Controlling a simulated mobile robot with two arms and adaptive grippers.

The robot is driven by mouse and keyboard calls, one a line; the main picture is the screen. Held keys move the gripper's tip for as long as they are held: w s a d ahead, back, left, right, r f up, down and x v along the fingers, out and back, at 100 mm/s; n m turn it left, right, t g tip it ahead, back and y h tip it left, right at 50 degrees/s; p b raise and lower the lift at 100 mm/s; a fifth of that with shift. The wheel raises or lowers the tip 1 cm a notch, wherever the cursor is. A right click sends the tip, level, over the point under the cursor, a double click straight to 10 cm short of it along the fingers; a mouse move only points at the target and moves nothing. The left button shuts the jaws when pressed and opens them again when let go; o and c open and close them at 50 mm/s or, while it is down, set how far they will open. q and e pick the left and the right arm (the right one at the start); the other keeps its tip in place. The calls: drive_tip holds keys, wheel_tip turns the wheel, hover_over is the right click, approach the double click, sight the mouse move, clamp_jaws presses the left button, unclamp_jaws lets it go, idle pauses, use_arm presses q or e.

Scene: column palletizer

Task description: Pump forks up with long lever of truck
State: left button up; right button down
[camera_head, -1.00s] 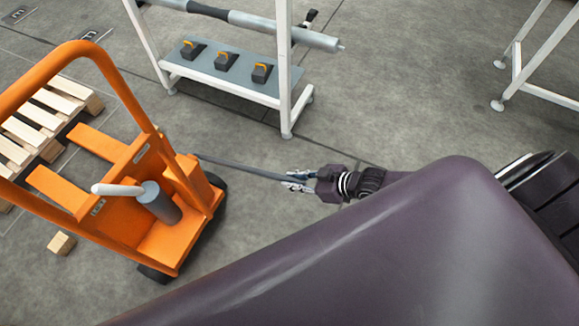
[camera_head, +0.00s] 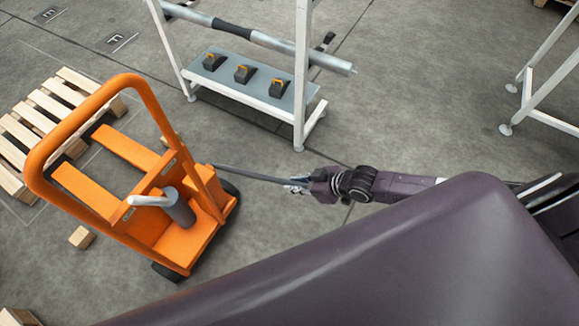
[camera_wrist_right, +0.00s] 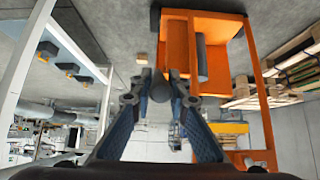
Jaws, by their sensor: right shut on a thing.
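The orange truck (camera_head: 185,235) stands at the left of the head view, with its tall bent handle and two forks (camera_head: 128,149) pointing away to the upper left. A grey cylinder with a short white-tipped lever (camera_head: 150,200) sits on its base. The long dark lever (camera_head: 245,175) runs from the truck's right side to my right gripper (camera_head: 296,185). My right gripper is shut on the lever's free end. In the right wrist view the lever's round end (camera_wrist_right: 158,88) shows between the fingers, the truck (camera_wrist_right: 180,48) beyond. My left gripper is not in view.
A wooden pallet (camera_head: 45,112) lies beyond the forks. A small wooden block (camera_head: 82,237) lies left of the truck. A white rack (camera_head: 302,85) with a grey shelf holding black-and-orange items stands behind. Bare floor lies between rack and truck.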

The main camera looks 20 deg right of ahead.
drive_tip(key=shift+g+h, duration=0.6)
drive_tip(key=shift+g, duration=0.1)
drive_tip(key=r+p, duration=0.2)
drive_tip(key=w+a+r+p, duration=0.2)
drive_tip(key=r+p, duration=0.1)
drive_tip(key=shift+w+r+p, duration=0.2)
drive_tip(key=shift+r+p, duration=0.1)
drive_tip(key=shift+p, duration=0.05)
drive_tip(key=shift+w+a+r, duration=0.1)
drive_tip(key=shift+w+r, duration=0.05)
drive_tip(key=w+a+r+g+h+p, duration=0.1)
drive_tip(key=w+a+r+p, duration=0.1)
drive_tip(key=r+p, duration=0.3)
drive_tip(key=shift+w+a+g, duration=0.3)
drive_tip(key=shift+w+a, duration=0.05)
drive_tip(key=shift+w, duration=0.5)
drive_tip(key=shift+f, duration=0.1)
